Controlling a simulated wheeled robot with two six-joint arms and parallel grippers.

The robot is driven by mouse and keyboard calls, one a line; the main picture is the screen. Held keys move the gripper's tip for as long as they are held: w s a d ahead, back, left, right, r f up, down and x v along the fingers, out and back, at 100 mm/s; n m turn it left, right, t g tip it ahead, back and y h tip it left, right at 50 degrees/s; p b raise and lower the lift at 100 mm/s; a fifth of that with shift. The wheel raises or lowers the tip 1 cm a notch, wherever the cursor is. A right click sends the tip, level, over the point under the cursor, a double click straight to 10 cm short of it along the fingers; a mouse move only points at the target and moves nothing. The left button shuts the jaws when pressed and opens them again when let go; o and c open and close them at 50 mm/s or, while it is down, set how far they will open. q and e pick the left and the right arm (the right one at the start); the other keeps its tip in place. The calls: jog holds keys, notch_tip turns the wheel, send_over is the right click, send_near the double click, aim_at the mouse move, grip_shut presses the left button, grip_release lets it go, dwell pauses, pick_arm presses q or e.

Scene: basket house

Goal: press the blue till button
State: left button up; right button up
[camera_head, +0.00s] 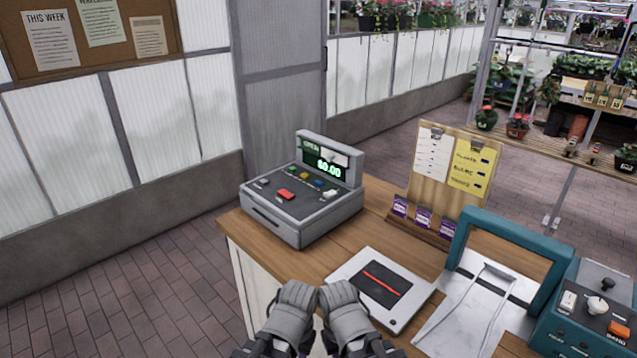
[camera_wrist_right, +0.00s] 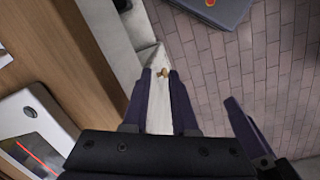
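The grey till (camera_head: 302,212) stands on the wooden counter, its display lit with $0.00. Its sloping top carries a large red button (camera_head: 285,194) and several small coloured ones. The small blue button (camera_head: 318,183) is right of centre, below the display. My left gripper (camera_head: 295,294) and right gripper (camera_head: 341,296) are side by side at the bottom of the head view, in front of the till and apart from it. The right wrist view shows my right gripper (camera_wrist_right: 159,75) with its fingers apart and nothing held. The left gripper's opening cannot be made out.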

grip_shut()
dwell(1.4)
